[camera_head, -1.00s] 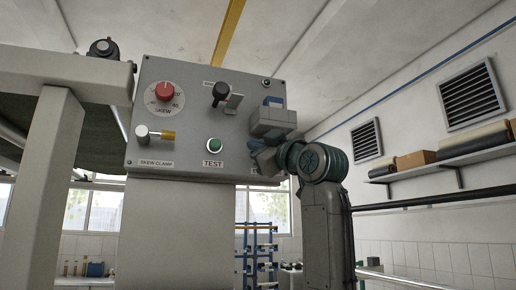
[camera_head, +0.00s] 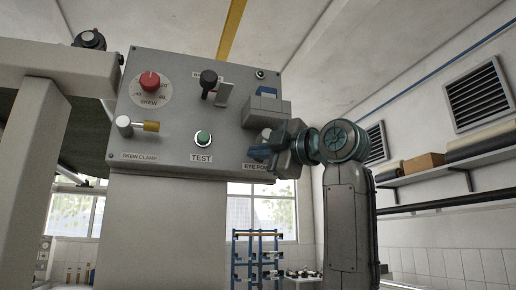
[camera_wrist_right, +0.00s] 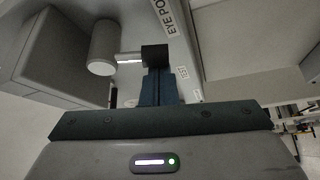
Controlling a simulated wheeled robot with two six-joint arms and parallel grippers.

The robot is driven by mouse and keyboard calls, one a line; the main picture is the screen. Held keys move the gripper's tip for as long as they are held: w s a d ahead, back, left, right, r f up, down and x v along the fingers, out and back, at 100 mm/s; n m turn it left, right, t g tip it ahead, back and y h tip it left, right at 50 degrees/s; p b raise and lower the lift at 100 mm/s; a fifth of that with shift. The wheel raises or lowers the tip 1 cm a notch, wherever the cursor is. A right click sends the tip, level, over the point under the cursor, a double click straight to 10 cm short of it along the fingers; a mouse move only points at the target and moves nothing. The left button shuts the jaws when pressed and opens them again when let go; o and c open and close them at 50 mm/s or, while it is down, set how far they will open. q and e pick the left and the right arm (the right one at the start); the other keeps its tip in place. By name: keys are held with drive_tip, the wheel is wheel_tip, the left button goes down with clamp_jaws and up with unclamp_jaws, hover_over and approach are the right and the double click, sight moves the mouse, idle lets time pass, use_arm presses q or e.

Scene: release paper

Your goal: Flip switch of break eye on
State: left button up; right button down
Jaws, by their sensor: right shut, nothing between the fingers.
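The grey control panel (camera_head: 180,110) fills the middle of the head view. Its lower right label (camera_head: 257,167) reads "EYE PO", with the rest cut off or hidden; it also shows in the right wrist view (camera_wrist_right: 175,18). My right gripper (camera_head: 258,147) is at the panel's lower right, just above that label, and covers part of this area. In the right wrist view its shut fingers (camera_wrist_right: 156,58) meet a thin pale lever (camera_wrist_right: 130,58) beside a light cylinder (camera_wrist_right: 103,48). Whether they touch it I cannot tell. My left gripper is not in view.
A grey box (camera_head: 264,110) projects from the panel just above my right gripper. The panel also carries a red SKEW knob (camera_head: 150,81), a black knob (camera_head: 208,78), a skew clamp handle (camera_head: 138,126) and a green TEST button (camera_head: 203,138). A wall shelf (camera_head: 450,165) is at right.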

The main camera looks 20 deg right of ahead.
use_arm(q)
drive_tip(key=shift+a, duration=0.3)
use_arm(e)
drive_tip(key=d+n, duration=0.1)
drive_tip(key=d+n+g, duration=0.1)
drive_tip(key=shift+d+f, duration=0.3)
drive_tip(key=shift+d, duration=0.15)
idle(0.5)
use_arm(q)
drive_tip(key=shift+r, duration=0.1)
